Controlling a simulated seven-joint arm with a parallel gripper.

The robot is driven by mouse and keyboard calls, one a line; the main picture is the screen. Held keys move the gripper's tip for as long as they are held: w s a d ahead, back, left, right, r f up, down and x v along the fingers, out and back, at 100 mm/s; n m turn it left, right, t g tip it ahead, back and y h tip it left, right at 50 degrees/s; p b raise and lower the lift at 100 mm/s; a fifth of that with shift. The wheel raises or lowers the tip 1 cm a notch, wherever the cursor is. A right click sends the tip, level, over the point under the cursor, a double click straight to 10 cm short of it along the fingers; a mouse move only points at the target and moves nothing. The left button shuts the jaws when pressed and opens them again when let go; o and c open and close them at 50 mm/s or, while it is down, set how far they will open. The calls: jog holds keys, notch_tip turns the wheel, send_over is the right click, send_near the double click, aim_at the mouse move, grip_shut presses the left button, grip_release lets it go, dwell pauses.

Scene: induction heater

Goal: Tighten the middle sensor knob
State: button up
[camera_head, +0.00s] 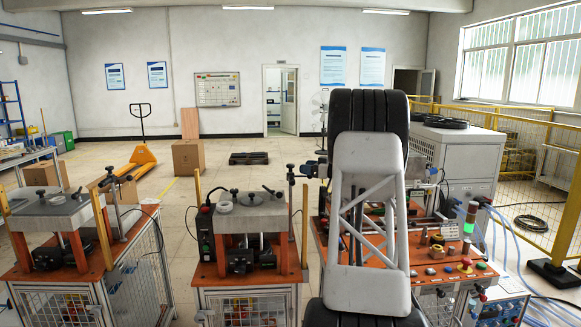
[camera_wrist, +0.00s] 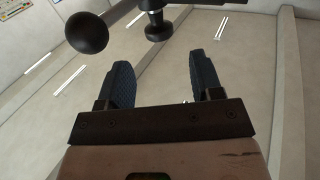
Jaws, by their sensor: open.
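In the wrist view, my gripper (camera_wrist: 160,76) is open, with its two dark blue fingers apart and nothing between them. A black knob (camera_wrist: 158,24) on a dark bar stands beyond the fingertips, with a visible gap to them. A larger black ball (camera_wrist: 87,33) is at the upper left, outside the left finger. I cannot tell which of these is the middle sensor knob. In the head view, small dark parts (camera_head: 308,170) show just left of my arm, too small to make out. My arm covers part of the right station there.
An orange-topped station (camera_head: 430,282) with buttons and a green lamp (camera_head: 469,218) stands at the right. Two similar stations with grey plates (camera_head: 250,212) stand to its left. A grey cabinet (camera_head: 455,155) is behind. The floor beyond has open room.

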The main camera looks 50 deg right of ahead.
aim_at(291, 165)
jog(key=shift+w, duration=0.15)
jog(key=shift+x, duration=3.75)
jog(key=shift+f, duration=0.1)
jog(key=c, duration=0.9)
jog(key=shift+o, duration=0.2)
jog(key=o, duration=0.9)
jog(key=shift+c, duration=0.2)
